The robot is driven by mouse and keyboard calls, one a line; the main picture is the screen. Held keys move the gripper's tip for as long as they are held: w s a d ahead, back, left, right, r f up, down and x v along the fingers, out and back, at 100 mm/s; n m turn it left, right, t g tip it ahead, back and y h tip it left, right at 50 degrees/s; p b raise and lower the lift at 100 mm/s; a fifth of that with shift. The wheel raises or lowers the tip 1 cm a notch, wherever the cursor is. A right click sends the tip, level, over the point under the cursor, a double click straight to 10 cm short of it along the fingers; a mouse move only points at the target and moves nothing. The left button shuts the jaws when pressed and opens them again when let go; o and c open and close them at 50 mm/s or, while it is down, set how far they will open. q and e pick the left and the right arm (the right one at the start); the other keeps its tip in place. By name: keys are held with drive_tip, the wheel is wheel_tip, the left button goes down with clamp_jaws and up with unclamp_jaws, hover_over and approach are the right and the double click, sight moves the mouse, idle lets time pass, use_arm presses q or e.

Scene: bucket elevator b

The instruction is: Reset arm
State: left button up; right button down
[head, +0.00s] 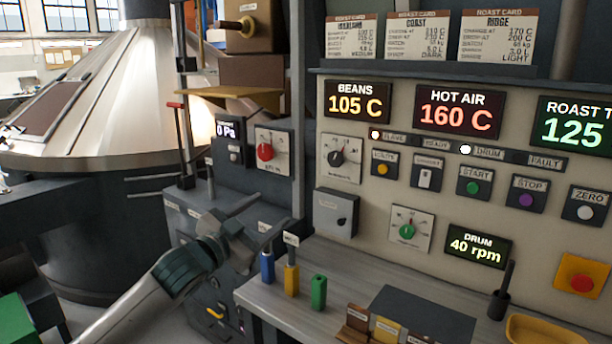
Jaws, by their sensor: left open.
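My left arm comes in from the lower left, and my left gripper (250,218) is open and empty. It hangs in front of the dark cabinet at the left end of the control desk, above and left of a blue block (267,266). In the picture its fingers point up and to the right. I cannot tell how far it is from the cabinet. My right gripper is not in view.
The desk (340,266) holds yellow (291,280) and green (319,292) blocks beside the blue one. A control panel (380,200) with knobs, buttons and displays stands behind. A yellow tray (545,330) lies at the lower right. A large metal drum (120,100) fills the left.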

use_arm(q)
drive_tip(key=s+a+f+n+g+y, duration=0.1)
drive_tip(key=s+f+n+g+y, duration=0.1)
drive_tip(key=s+f, duration=0.6)
drive_tip(key=s+a+f+n+g+y, duration=0.15)
drive_tip(key=s+f, duration=0.25)
drive_tip(key=f, duration=0.8)
drive_tip(key=s+a+f+n+g+y, duration=0.1)
drive_tip(key=s+f+n+y, duration=0.1)
drive_tip(key=s+f, duration=0.6)
drive_tip(key=s+a+f+n+g+y, duration=0.1)
drive_tip(key=s+a+f+g, duration=0.2)
drive_tip(key=s+f, duration=0.5)
drive_tip(key=s+a+f+n+g+y, duration=0.1)
drive_tip(key=s+a+f+n+g, duration=0.2)
drive_tip(key=s, duration=0.9)
drive_tip(key=s+a+f+g+y, duration=0.2)
drive_tip(key=s+a+f, duration=0.2)
drive_tip(key=s+f, duration=0.5)
drive_tip(key=s+d+f+x, duration=0.1)
drive_tip(key=s+d+x, duration=0.15)
drive_tip(key=x, duration=1.65)
drive_tip(key=s+f, duration=0.5)
drive_tip(key=f, duration=0.4)
drive_tip(key=s+f+t+h, duration=0.1)
drive_tip(key=s+f, duration=0.4)
drive_tip(key=f, duration=0.5)
drive_tip(key=shift+s, duration=0.4)
drive_tip(key=shift+f, duration=0.1)
